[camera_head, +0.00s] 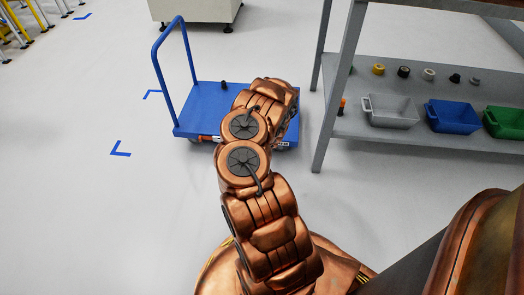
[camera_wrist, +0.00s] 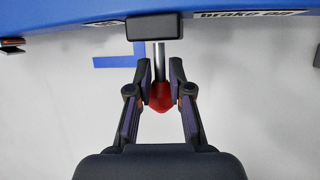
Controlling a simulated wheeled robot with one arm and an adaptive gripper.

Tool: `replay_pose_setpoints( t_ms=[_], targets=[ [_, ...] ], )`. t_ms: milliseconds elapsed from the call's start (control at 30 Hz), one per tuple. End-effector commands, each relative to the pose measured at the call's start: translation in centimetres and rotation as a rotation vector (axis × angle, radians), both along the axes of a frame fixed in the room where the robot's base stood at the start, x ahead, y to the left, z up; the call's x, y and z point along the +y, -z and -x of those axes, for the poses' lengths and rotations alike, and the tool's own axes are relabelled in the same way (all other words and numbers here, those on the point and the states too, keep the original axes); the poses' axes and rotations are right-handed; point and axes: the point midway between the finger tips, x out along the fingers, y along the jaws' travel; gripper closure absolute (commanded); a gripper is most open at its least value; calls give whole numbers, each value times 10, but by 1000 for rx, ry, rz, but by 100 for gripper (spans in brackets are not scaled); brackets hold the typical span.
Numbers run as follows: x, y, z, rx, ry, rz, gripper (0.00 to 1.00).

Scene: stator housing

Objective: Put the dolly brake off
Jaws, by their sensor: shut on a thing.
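The blue dolly (camera_head: 203,112) stands on the grey floor in the head view, its tall push handle (camera_head: 158,62) at its left end. Its near edge also shows along the top of the wrist view (camera_wrist: 60,35). The brake lever there is a metal rod (camera_wrist: 159,56) with a red knob (camera_wrist: 160,97), coming out from under a dark block (camera_wrist: 154,27) on the dolly's edge. My gripper (camera_wrist: 160,80) is shut on the lever around the red knob. A white label (camera_wrist: 248,14) reading "brake on" sits right of the block. In the head view my arm hides the gripper and lever.
A grey shelf rack (camera_head: 330,110) stands close to the dolly's right, holding a grey bin (camera_head: 390,112), a blue bin (camera_head: 452,117) and a green bin (camera_head: 505,122). Blue floor marks (camera_head: 120,149) lie to the left.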

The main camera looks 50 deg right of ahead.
Motion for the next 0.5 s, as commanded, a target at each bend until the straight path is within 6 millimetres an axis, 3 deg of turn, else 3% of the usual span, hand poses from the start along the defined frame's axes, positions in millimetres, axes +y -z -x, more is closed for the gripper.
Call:
replay_pose_setpoints(
  t_ms=[233,267,500],
  targets=[
    [5,5,5,9,1,-10,100],
    [4,5,5,9,1,-10,79],
    [2,3,4,7,3,-6,54]
  ],
)
